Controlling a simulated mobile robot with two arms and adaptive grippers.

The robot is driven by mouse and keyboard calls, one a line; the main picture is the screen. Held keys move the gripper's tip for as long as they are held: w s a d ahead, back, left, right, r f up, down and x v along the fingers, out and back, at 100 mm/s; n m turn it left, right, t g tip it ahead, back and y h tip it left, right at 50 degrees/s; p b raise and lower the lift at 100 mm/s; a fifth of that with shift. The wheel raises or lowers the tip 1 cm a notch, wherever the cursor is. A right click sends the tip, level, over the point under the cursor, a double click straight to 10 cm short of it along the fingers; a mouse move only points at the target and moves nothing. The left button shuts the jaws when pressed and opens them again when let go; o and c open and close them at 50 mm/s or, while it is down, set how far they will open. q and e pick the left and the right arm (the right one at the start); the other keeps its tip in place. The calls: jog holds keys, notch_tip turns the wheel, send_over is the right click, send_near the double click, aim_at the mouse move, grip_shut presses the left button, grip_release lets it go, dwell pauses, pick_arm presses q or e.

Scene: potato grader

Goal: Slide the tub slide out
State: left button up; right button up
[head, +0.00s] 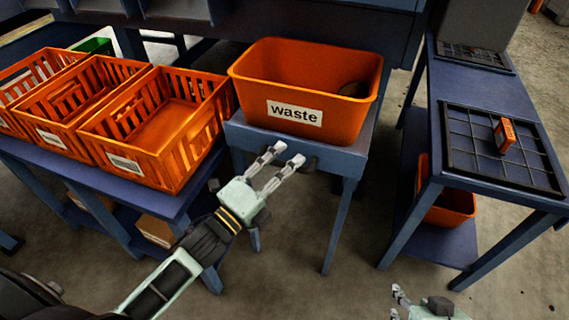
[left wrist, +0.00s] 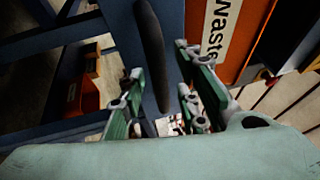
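The orange waste tub (head: 345,122) stands on the blue tub slide (head: 345,160), a small stand in the middle of the head view. In the left wrist view, a dark bar-shaped handle (left wrist: 152,50) is on the slide's blue front, and part of the tub (left wrist: 213,65) shows at its right. My left gripper (head: 288,153) is open at the slide's front edge. In the left wrist view its fingers (left wrist: 160,95) are apart on either side of the handle's line; contact cannot be told. My right gripper (head: 396,303) is open and empty at the bottom edge.
Orange slatted crates (head: 125,165) stand on a blue bench at left. A blue table (head: 430,110) at right bears dark grids and a small orange labelled block (head: 505,135). An orange bin (head: 450,208) sits on its lower shelf. The floor before the slide is clear.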

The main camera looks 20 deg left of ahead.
pick_arm(q)
jog(key=shift+c, duration=0.2)
grip_shut()
jog(key=shift+f, duration=0.1)
pick_arm(e)
jog(key=shift+s, duration=0.1)
